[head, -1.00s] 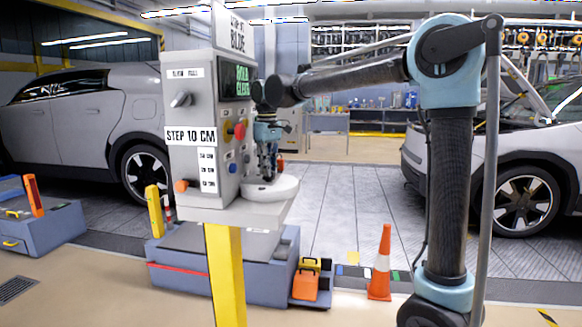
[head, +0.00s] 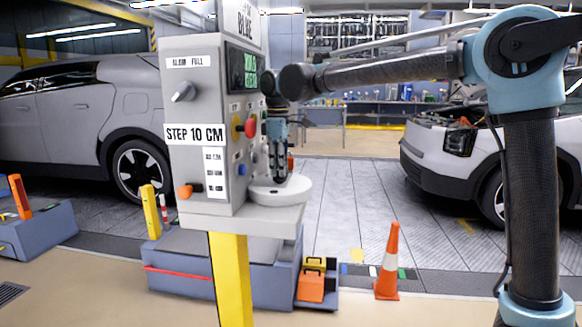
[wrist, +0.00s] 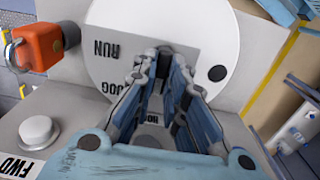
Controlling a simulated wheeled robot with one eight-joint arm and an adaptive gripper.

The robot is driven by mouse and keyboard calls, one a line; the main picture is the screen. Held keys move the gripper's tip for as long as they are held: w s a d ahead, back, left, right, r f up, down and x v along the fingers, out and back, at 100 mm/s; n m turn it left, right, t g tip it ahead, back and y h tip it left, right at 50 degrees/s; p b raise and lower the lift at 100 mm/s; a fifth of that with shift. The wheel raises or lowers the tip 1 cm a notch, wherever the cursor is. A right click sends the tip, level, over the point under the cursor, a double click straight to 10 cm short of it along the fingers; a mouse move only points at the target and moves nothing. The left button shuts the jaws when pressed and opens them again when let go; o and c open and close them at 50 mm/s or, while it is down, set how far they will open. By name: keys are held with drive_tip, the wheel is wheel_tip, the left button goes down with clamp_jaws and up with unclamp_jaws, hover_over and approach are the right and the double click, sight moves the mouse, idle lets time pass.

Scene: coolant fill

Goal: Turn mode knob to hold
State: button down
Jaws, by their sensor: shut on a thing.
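The mode dial is a round white plate (wrist: 205,28) on the console's shelf, with the labels RUN, JOG and a partly hidden one starting HO. It also shows in the head view as a white disc (head: 296,190). My gripper (wrist: 163,62) points down at the dial's middle, its blue-grey fingers shut on the mode knob. The knob is mostly hidden between the fingers, so I cannot tell which label it points to. In the head view my gripper (head: 278,178) stands upright over the disc.
The grey console (head: 194,100) rises beside my gripper, with a red button (head: 251,126) and other controls. An orange padlock (wrist: 42,46) and a white FWD button (wrist: 38,130) are near the dial. An orange cone (head: 388,262) stands on the floor at right.

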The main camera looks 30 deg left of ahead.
drive_tip(key=shift+w+d, duration=0.15)
drive_tip(key=shift+d, duration=0.05)
idle(0.3)
drive_tip(key=c, duration=1.6)
unclamp_jaws()
drive_tip(key=shift+r, duration=0.5)
wheel_tip(320, 180, up, 11)
